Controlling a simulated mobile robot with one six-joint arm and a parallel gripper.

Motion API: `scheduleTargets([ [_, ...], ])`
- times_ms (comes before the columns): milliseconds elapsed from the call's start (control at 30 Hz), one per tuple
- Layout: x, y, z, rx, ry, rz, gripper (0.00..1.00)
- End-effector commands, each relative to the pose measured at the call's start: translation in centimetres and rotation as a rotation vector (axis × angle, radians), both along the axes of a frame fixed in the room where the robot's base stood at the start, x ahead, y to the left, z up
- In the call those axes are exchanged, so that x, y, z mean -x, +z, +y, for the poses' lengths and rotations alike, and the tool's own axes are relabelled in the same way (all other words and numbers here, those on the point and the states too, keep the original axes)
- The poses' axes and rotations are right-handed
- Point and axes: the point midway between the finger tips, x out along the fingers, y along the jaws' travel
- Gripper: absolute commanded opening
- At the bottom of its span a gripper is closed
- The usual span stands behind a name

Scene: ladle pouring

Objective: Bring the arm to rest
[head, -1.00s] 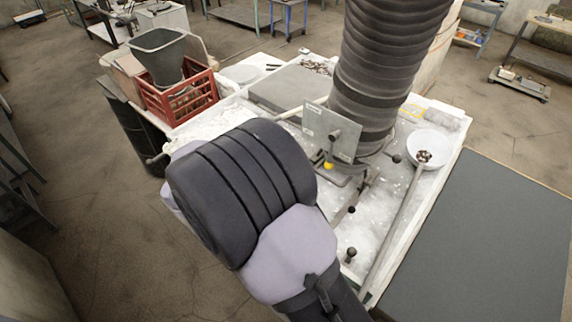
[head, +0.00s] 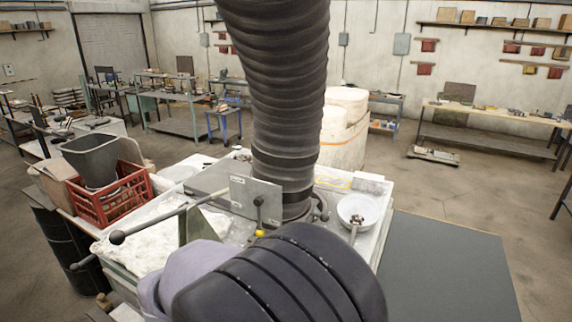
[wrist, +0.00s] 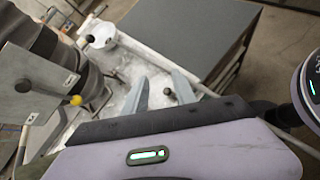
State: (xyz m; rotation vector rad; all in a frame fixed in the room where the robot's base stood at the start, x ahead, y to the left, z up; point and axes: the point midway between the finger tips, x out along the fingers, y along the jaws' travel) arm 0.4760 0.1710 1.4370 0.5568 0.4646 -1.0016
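My arm shows in the head view as a dark ribbed link (head: 270,285) low in the middle, over the front of the white worktable. My gripper is hidden in the head view. In the wrist view my gripper (wrist: 162,86) has its two grey fingers spread apart, with nothing held between them. A round black knob on the table shows behind the gap. A white bowl (head: 360,211) stands at the table's right side, with the dark end of a ladle (head: 356,220) in it. The bowl also shows in the wrist view (wrist: 99,33), beyond the fingers.
A thick ribbed duct (head: 282,110) rises from the table behind an upright metal plate (head: 255,198). A red crate (head: 118,197) with a grey bin (head: 92,160) stands at the left. Benches line the far wall.

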Motion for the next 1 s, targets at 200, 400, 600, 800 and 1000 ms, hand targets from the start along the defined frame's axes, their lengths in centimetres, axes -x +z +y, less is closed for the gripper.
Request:
scheduleTargets([
  [200,4.1,-6.4,-6.8,-0.309,-0.369,-0.076,0.33],
  [400,11.9,-16.3,-12.5,-0.779,-0.951,-0.255,0.33],
  [600,18.3,-25.9,-13.3,-1.289,-1.552,-0.498,0.33],
  [800,20.3,-29.5,-12.8,-1.592,-1.871,-0.637,0.33],
  [1000,20.4,-29.0,-12.6,-1.638,-1.916,-0.653,0.33],
])
